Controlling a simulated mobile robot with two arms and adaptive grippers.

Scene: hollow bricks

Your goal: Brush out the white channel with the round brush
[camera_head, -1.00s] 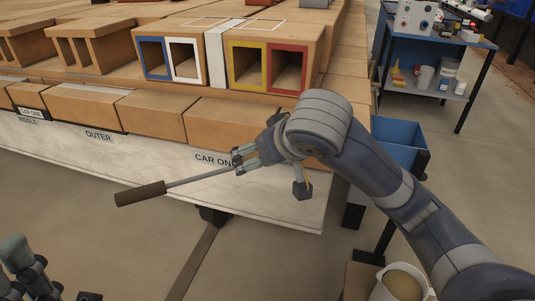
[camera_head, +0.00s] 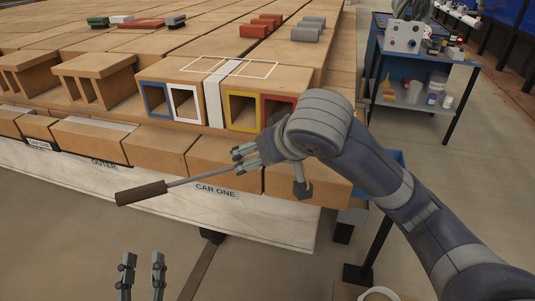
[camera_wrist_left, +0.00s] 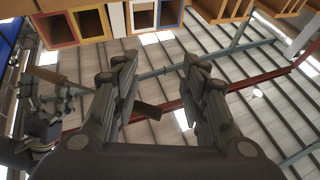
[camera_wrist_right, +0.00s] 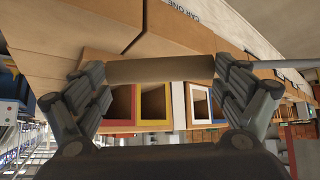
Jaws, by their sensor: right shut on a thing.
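The white channel is the white-framed opening (camera_head: 186,103) in the brick front, beside the blue-framed one. It also shows in the right wrist view (camera_wrist_right: 200,104). The round brush has a dark brown cylindrical head (camera_head: 140,193) on a thin grey rod. My right gripper (camera_head: 243,160) is shut on the brush's light brown handle (camera_wrist_right: 160,68). The brush points left, its head in front of and below the openings, apart from the bricks. My left gripper (camera_head: 141,262) is open and empty at the bottom of the head view. In the left wrist view the brush head (camera_wrist_left: 147,113) shows beyond its fingers.
Blue (camera_head: 154,98), yellow (camera_head: 242,110) and red (camera_head: 277,109) framed openings flank the white one. A lower brick row (camera_head: 160,147) juts out below, above the CAR ONE board (camera_head: 260,213). A blue bench (camera_head: 425,70) stands at the back right. Floor in front is clear.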

